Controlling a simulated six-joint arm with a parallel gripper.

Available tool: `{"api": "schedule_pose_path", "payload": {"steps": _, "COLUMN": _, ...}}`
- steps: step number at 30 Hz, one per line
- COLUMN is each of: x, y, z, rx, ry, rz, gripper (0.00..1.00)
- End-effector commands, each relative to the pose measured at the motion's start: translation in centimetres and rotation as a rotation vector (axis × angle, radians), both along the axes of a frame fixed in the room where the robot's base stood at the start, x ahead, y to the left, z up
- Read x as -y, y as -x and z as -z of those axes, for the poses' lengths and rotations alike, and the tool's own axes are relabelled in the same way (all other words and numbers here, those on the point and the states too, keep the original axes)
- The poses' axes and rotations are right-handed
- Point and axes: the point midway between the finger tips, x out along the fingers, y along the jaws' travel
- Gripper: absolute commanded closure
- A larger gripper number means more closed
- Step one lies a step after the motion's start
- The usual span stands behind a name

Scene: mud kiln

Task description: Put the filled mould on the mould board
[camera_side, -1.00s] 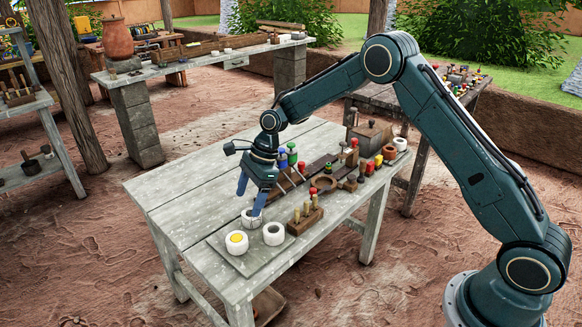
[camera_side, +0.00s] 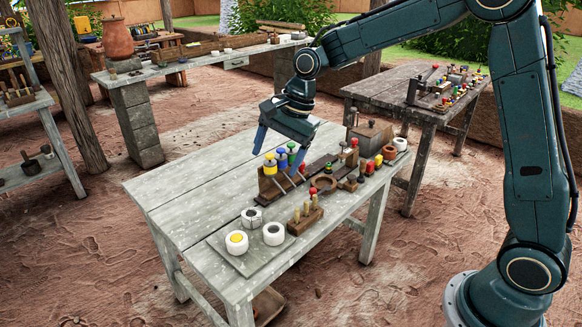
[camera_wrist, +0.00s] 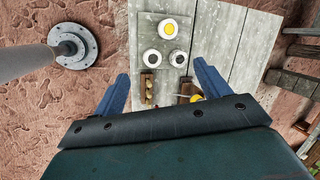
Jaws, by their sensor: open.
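Three white round moulds stand close together on the grey mould board (camera_side: 247,266) at the table's near left corner. One mould has a yellow top (camera_side: 237,239). The back mould (camera_side: 251,216) has a dark centre mark, and the right mould (camera_side: 273,234) has a grey centre. The wrist view also shows the yellow-topped mould (camera_wrist: 168,28), with the other two below it. I cannot tell how full the two grey-centred ones are.
A wooden block with upright pegs (camera_side: 306,217) stands right of the board. The table's left side (camera_side: 190,185) is clear.

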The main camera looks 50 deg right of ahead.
Motion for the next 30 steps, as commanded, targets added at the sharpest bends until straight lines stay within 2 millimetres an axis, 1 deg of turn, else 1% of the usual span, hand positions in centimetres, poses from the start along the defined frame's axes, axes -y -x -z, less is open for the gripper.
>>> {"api": "schedule_pose_path", "payload": {"steps": 1, "x": 0.1, "y": 1.1, "z": -1.3, "rx": 0.026, "ry": 0.020, "rz": -0.041, "gripper": 0.25}}
{"api": "schedule_pose_path", "payload": {"steps": 6, "x": 0.8, "y": 4.7, "z": -4.3, "rx": 0.097, "ry": 0.099, "rz": -0.191, "gripper": 0.25}}
{"api": "schedule_pose_path", "payload": {"steps": 9, "x": 1.2, "y": 6.9, "z": -5.8, "rx": 0.137, "ry": 0.146, "rz": -0.279, "gripper": 0.25}}
{"api": "schedule_pose_path", "payload": {"steps": 15, "x": 2.1, "y": 11.6, "z": -8.1, "rx": 0.209, "ry": 0.244, "rz": -0.453, "gripper": 0.25}}
{"api": "schedule_pose_path", "payload": {"steps": 22, "x": 3.1, "y": 17.2, "z": -9.6, "rx": 0.276, "ry": 0.360, "rz": -0.649, "gripper": 0.25}}
{"api": "schedule_pose_path", "payload": {"steps": 25, "x": 3.5, "y": 19.6, "z": -9.9, "rx": 0.303, "ry": 0.413, "rz": -0.733, "gripper": 0.25}}
{"api": "schedule_pose_path", "payload": {"steps": 30, "x": 4.3, "y": 23.7, "z": -9.8, "rx": 0.339, "ry": 0.501, "rz": -0.875, "gripper": 0.25}}
